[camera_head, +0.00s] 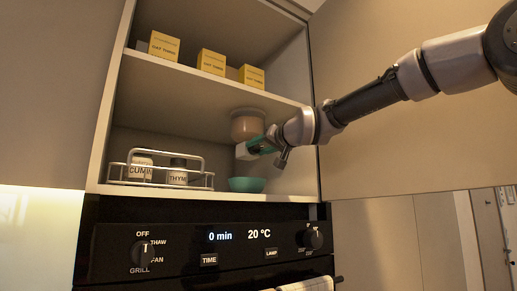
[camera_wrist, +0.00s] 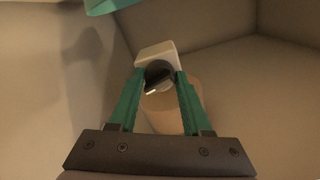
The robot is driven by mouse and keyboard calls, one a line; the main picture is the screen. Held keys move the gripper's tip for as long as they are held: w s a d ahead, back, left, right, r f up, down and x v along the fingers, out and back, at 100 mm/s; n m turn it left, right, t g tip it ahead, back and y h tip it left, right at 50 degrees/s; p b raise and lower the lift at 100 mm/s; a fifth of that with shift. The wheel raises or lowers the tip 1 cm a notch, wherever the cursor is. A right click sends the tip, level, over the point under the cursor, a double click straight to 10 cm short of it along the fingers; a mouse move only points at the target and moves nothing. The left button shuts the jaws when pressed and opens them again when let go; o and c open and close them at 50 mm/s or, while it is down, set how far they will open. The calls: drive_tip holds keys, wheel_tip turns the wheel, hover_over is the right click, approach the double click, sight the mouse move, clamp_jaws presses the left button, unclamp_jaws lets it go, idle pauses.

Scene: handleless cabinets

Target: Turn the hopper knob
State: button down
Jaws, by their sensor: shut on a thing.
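The hopper hangs under the middle shelf, with a tan round container (camera_head: 248,124) above a white block-shaped body (camera_head: 243,151). In the wrist view the white body (camera_wrist: 154,50) and tan container (camera_wrist: 163,112) show between and beyond the fingers. The dark round knob (camera_wrist: 158,73) sits on the white body and carries a pale mark toward its lower left. My gripper (camera_wrist: 159,78), with green fingers, is shut on the knob, one finger on each side. In the head view my gripper (camera_head: 262,146) reaches in from the right and hides the knob.
A teal bowl (camera_head: 247,185) stands on the cabinet floor below the hopper. A white wire rack (camera_head: 160,183) with spice jars is at the left. Yellow boxes (camera_head: 211,62) stand on the shelf above. The cabinet's right wall is close; an oven panel (camera_head: 200,248) lies below.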

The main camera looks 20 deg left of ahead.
drive_tip(key=shift+m, duration=1.2)
drive_tip(key=shift+c, duration=1.8)
unclamp_jaws()
drive_tip(key=shift+s+d, duration=0.1)
